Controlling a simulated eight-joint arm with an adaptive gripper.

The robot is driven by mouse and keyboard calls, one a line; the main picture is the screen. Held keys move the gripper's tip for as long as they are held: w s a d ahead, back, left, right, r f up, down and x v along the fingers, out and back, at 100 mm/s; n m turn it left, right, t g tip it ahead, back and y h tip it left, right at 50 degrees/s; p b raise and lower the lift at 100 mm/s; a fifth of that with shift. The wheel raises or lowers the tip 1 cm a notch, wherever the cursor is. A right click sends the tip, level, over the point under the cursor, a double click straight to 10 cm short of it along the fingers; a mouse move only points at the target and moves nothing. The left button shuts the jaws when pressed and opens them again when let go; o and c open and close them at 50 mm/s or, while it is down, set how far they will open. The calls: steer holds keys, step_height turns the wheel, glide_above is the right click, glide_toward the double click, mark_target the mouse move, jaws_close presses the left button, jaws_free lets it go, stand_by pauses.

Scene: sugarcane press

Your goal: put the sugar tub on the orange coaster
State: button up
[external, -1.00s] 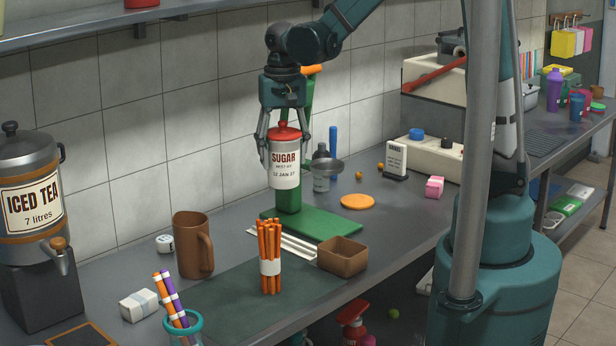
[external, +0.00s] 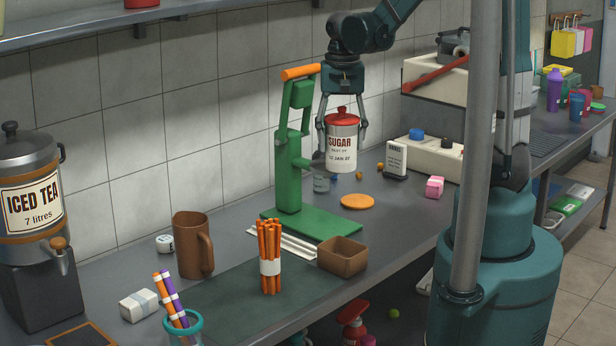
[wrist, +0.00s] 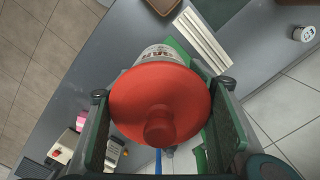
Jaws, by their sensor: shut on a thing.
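The sugar tub (external: 341,150) is white with a red lid and a "SUGAR" label. My gripper (external: 341,135) is shut on it and holds it upright in the air above the counter. In the wrist view, the tub's red lid (wrist: 160,105) fills the space between the fingers. The orange coaster (external: 358,201) is a flat disc on the counter, below and slightly right of the tub in the external view. Nothing shows on the coaster. I cannot make it out in the wrist view, where the tub blocks much of the counter.
The green press (external: 290,170) with an orange handle stands just left of the tub. A brown box (external: 342,254) sits in front, a pink block (external: 434,187) and a small sign (external: 396,160) to the right. Counter around the coaster is mostly clear.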

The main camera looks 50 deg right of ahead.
steer(key=d+m, duration=0.2)
steer(key=d, duration=0.7)
steer(key=w+d+f+m+b, duration=0.3)
steer(key=w+d+f+m, duration=0.1)
steer(key=w+d+f, duration=0.6)
steer(key=w+d, duration=0.2)
steer(key=d, duration=0.1)
steer(key=shift+d, duration=0.35)
step_height(320, 180, down, 6)
stand_by(0.4)
steer(key=shift+f, duration=0.15)
steer(key=shift+f, duration=1.8)
steer(key=shift+f+b, duration=0.2)
steer(key=shift+b, duration=0.2)
